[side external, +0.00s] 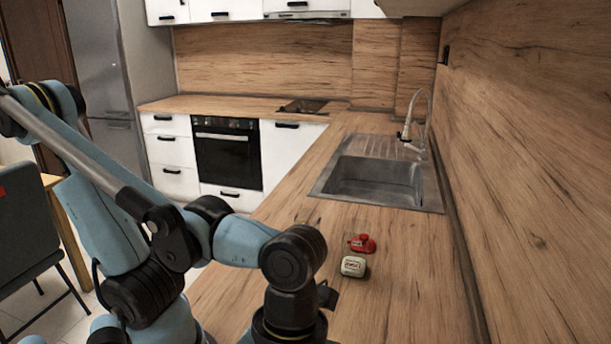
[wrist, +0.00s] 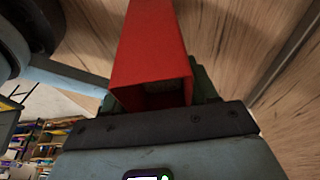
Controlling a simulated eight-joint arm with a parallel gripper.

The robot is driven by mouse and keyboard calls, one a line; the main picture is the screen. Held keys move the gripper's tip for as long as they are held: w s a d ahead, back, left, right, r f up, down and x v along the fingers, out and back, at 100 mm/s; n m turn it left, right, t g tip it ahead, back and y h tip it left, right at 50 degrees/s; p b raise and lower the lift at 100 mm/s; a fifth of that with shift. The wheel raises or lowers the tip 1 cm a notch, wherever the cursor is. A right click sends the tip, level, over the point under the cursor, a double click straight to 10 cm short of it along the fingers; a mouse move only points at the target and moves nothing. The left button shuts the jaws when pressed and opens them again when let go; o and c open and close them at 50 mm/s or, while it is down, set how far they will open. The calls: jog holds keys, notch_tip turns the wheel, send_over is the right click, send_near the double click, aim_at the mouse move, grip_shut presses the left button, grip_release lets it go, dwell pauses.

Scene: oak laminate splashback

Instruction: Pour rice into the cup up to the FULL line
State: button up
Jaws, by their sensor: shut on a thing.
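My gripper (wrist: 160,104) is shut on a red box-shaped container (wrist: 150,45) in the wrist view. The container's near end is open and shows a dark, shadowed inside; I cannot make out any rice. In the side external view my wrist hangs over the front of the counter at the bottom, and the held container cannot be made out there. I cannot identify a cup or a FULL line in either view.
A small white labelled item (side external: 353,266) and a small red item (side external: 362,243) sit on the wooden counter (side external: 420,285), right of my wrist. A steel sink (side external: 375,182) with a tap (side external: 408,130) lies behind them. The wooden splashback (side external: 530,170) bounds the right side.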

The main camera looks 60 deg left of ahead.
notch_tip(320, 180, up, 6)
jog(key=shift+f, duration=0.2)
jog(key=shift+w+r, duration=0.15)
jog(key=shift+r, duration=0.35)
jog(key=w+a+r+n+t+y, duration=0.1)
jog(key=w+a+r+n+t, duration=0.15)
jog(key=w+n, duration=0.8)
jog(key=w+a+r+n+t+y, duration=0.1)
jog(key=w+a+r+n+t, duration=0.2)
jog(key=w+n, duration=0.8)
jog(key=w+a+r+n+g+y, duration=0.1)
jog(key=w+a+n+g, duration=0.3)
jog(key=n, duration=0.6)
jog(key=w+a+r+n+t+y, duration=0.1)
jog(key=w+a+n+y, duration=0.1)
jog(key=a+n, duration=0.65)
jog(key=w+a+f+n+g+h, duration=0.1)
jog(key=w+a+n+h, duration=0.1)
jog(key=a+n, duration=1)
jog(key=w+a+f+n+g+h, duration=0.1)
jog(key=w+a+f+n+h, duration=0.1)
jog(key=a+n, duration=0.95)
notch_tip(320, 180, down, 6)
jog(key=d+n+t+h, duration=0.1)
jog(key=n, duration=0.1)
jog(key=shift+w, duration=0.3)
